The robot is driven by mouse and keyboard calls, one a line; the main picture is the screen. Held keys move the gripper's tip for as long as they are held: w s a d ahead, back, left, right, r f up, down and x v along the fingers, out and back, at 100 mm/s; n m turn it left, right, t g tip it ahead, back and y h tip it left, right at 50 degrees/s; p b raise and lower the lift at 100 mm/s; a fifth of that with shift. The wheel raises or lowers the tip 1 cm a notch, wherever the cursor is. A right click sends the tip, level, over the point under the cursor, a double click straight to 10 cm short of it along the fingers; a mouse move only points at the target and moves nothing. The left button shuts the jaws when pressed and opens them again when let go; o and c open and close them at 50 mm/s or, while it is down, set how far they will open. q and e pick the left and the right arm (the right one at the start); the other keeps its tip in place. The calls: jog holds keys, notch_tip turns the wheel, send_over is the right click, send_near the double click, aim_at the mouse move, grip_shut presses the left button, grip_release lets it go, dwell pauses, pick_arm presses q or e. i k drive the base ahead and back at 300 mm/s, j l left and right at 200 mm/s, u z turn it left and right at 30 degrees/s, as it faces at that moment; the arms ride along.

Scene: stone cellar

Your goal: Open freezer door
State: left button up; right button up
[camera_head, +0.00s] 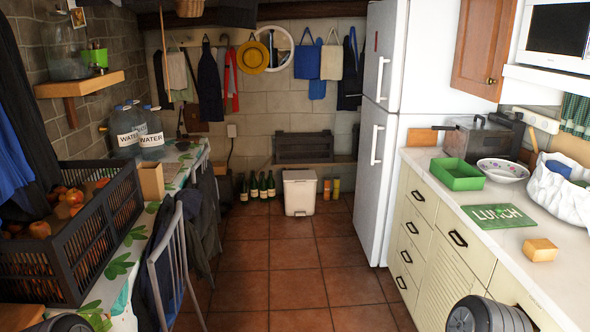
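A tall white fridge-freezer (397,50) stands beyond the far end of the right-hand counter, its front facing left into the aisle. It has an upper door and a lower door, both shut. The upper door's white vertical handle (381,79) sits above the lower door's handle (376,145). No label shows which door is the freezer. Neither of my grippers is in view. Dark rounded parts of my arms show only at the bottom left and bottom right edges, well short of the fridge-freezer.
The tiled floor (290,263) is clear along the aisle. A white bin (299,192) and green bottles (262,188) stand at the back wall. A chair (172,262) and table with a black crate (78,255) line the left. Drawers and a counter (480,207) line the right.

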aim_at(386, 24)
jog(key=i, duration=0.75)
jog(key=i+z, duration=0.1)
jog(key=i, duration=0.7)
jog(key=i+j, duration=0.15)
jog(key=i, duration=0.6)
jog(key=i+j+z, duration=0.1)
jog(key=i+z, duration=0.35)
jog(key=i+j+z, duration=0.25)
jog(key=i+z, duration=0.15)
jog(key=i+j+z, duration=0.7)
jog(key=j+z, duration=0.2)
jog(key=i+j+z, duration=0.2)
jog(key=j+z, duration=0.25)
